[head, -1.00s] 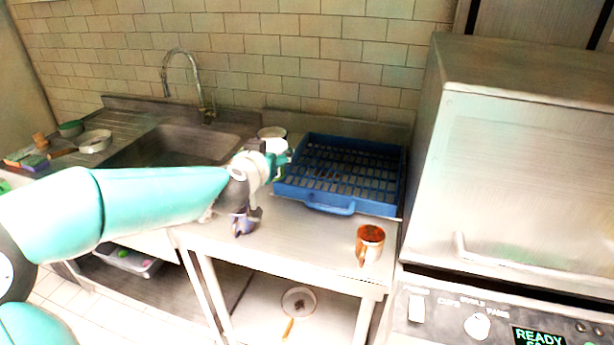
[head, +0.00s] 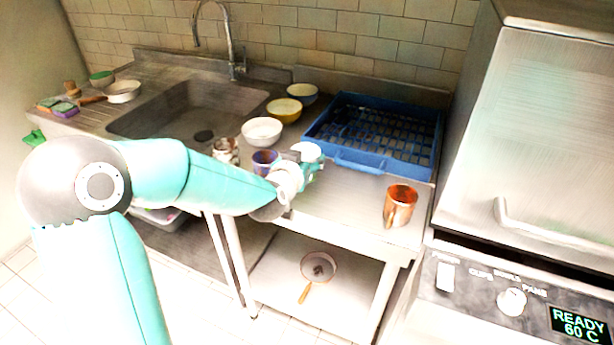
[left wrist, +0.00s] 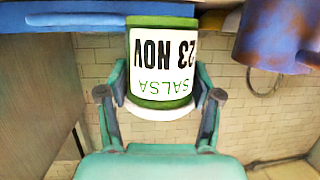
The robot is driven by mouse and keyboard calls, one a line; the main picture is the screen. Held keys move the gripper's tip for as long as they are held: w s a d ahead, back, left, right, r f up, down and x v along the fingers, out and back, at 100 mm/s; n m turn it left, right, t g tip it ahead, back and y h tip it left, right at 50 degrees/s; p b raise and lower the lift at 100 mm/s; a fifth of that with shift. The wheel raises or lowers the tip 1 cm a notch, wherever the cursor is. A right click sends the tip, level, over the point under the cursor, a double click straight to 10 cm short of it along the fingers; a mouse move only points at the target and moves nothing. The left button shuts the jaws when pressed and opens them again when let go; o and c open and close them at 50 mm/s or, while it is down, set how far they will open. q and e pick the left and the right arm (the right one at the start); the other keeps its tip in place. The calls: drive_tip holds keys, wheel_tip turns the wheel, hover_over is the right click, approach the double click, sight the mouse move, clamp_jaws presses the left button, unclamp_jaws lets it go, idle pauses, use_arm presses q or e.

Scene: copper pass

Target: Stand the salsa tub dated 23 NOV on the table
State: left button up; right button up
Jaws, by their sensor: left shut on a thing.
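The salsa tub (left wrist: 161,60) is white with green bands and reads SALSA and 23 NOV in the left wrist view, where the picture is upside down. My left gripper (left wrist: 160,100) is shut around it, one finger on each side. In the head view the tub's pale lid (head: 307,151) shows at my left gripper (head: 306,168), above the table (head: 330,215). My right gripper is not in view.
A blue rack (head: 362,162) stands right behind the gripper. A purple mug (head: 264,158), a white bowl (head: 262,130), a yellow bowl (head: 284,108) and a stained mug (head: 226,149) are close on the left. A copper mug (head: 399,207) stands at the right; the table between is clear.

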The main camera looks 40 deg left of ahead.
use_arm(q)
drive_tip(key=shift+f, duration=2.05)
drive_tip(key=shift+f+b, duration=0.1)
drive_tip(key=shift+b, duration=0.25)
drive_tip(key=o, duration=1.3)
drive_tip(key=shift+o, duration=0.2)
